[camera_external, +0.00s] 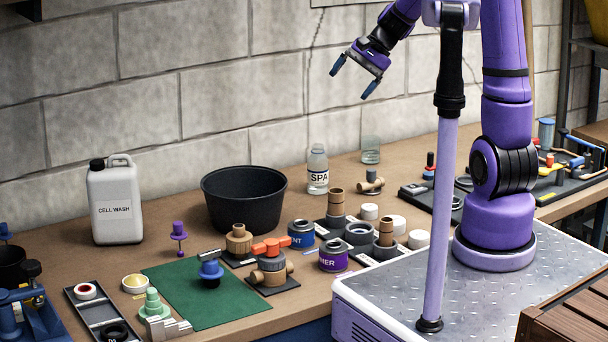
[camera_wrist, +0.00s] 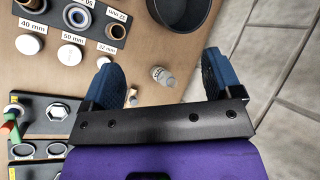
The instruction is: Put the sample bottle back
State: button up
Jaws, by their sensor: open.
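A clear bottle with a pale cap and a label reading "SPA" (camera_external: 317,172) stands upright on the bench, right of the black bucket. It looks to be the sample bottle. In the wrist view the bottle (camera_wrist: 163,77) shows from above, between my fingers in the picture but well beyond them. My gripper (camera_external: 353,78) is open and empty, high above the back of the bench near the wall. It touches nothing.
A black bucket (camera_external: 244,199) stands left of the bottle. A clear glass (camera_external: 371,150) and a wooden pipe fitting (camera_external: 370,183) are to its right. White caps (camera_external: 397,224) and labelled fittings crowd the front. A white jug (camera_external: 115,203) stands far left.

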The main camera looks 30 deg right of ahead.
jog(key=s+d+r+n+t+h, duration=0.1)
jog(key=s+d+r+n+h, duration=0.1)
jog(key=s, duration=0.6)
jog(key=s+d+r+n+t+h, duration=0.1)
jog(key=s+d+r+n+h, duration=0.1)
jog(key=s, duration=0.6)
jog(key=s+d+r+n+h, duration=0.2)
jog(key=s+r+n+h, duration=0.1)
jog(key=s, duration=0.5)
jog(key=r+n, duration=0.1)
jog(key=n, duration=0.1)
jog(key=shift+r+n+t, duration=0.3)
jog(key=shift+n+t, duration=0.1)
